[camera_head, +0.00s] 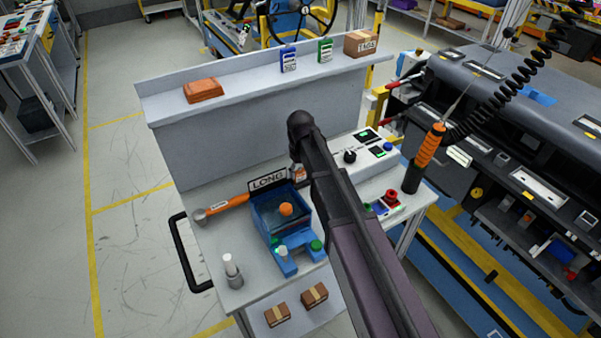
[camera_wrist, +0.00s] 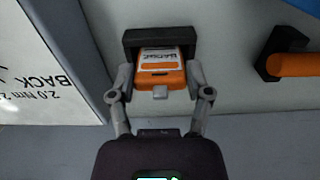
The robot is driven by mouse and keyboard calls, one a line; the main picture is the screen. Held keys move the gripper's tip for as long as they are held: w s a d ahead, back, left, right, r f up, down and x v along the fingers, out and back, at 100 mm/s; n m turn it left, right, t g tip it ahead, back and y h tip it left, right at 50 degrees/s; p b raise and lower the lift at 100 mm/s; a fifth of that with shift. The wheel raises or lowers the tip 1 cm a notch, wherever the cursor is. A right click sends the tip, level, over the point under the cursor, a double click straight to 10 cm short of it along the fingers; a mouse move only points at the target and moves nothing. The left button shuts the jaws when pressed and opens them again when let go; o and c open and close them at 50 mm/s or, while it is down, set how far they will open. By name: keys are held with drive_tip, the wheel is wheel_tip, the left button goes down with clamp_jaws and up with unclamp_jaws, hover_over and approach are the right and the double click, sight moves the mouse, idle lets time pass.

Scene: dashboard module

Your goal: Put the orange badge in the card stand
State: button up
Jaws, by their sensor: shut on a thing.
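The orange badge (camera_wrist: 160,78), with a white label reading BADGE, is in the middle of the wrist view. My gripper (camera_wrist: 160,83) has a finger on each side of it and is shut on it. A dark block (camera_wrist: 160,37), which looks like the card stand, borders the badge's far end and upper sides. I cannot tell whether the badge is seated in it or only in front of it. In the head view, a small orange and white piece (camera_head: 299,173), likely the badge, shows beside my arm. My arm hides the gripper and the stand there.
A blue bin (camera_head: 268,236) with an orange ball and a LONG sign (camera_head: 267,180) stand beside my arm. An orange-handled tool (camera_head: 228,204) lies left of them. A control box (camera_head: 365,148) is to the right. A raised shelf (camera_head: 240,80) runs along the back.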

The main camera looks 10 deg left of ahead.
sight(301, 170)
drive_tip(key=shift+f, duration=0.15)
drive_tip(key=o, duration=1)
drive_tip(key=shift+o, duration=0.2)
drive_tip(key=shift+r, duration=0.25)
wheel_tip(301, 170, up, 12)
drive_tip(key=p, duration=1.2)
drive_tip(key=s+d+m, duration=0.3)
drive_tip(key=s+d, duration=0.5)
drive_tip(key=d, duration=0.4)
drive_tip(key=s+d+m, duration=0.4)
drive_tip(key=s+d, duration=0.4)
drive_tip(key=d, duration=0.5)
drive_tip(key=shift+s, duration=0.3)
